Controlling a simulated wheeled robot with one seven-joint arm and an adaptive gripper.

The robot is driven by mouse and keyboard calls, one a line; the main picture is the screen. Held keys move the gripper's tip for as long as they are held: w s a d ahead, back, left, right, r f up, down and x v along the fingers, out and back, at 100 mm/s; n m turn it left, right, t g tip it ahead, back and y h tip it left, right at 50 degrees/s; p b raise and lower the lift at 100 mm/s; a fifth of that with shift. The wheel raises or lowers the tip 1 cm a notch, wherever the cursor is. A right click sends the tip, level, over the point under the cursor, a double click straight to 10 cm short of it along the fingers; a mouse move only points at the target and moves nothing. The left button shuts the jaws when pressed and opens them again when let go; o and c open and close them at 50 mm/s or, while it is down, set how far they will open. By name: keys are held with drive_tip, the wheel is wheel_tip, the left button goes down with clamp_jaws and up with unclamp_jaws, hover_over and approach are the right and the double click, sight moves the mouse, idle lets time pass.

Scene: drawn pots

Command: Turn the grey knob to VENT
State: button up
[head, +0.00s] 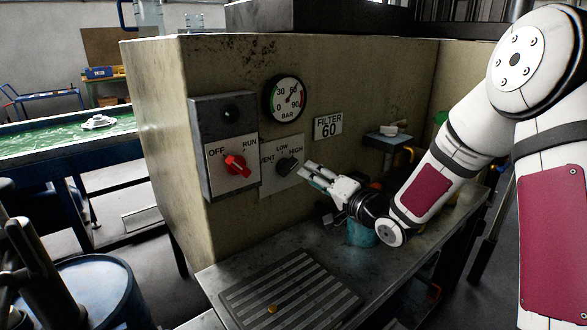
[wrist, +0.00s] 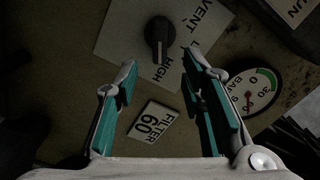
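The dark grey knob (head: 288,165) sits on a pale plate (head: 268,178) on the beige cabinet, with labels for VENT at left, LOW above and HIGH at right. It also shows in the wrist view (wrist: 158,38), where its marked end points toward HIGH.
A red knob (head: 236,165) marked OFF and RUN is close at left on a grey box. A pressure gauge (head: 287,98) is above, and a FILTER 60 label (head: 328,125) is at right. A metal bench (head: 240,272) with a ribbed mat (head: 292,300) lies below.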

sight(293, 166)
drive_tip(key=x, duration=0.8)
drive_tip(key=shift+w+a, duration=0.15)
clamp_jaws()
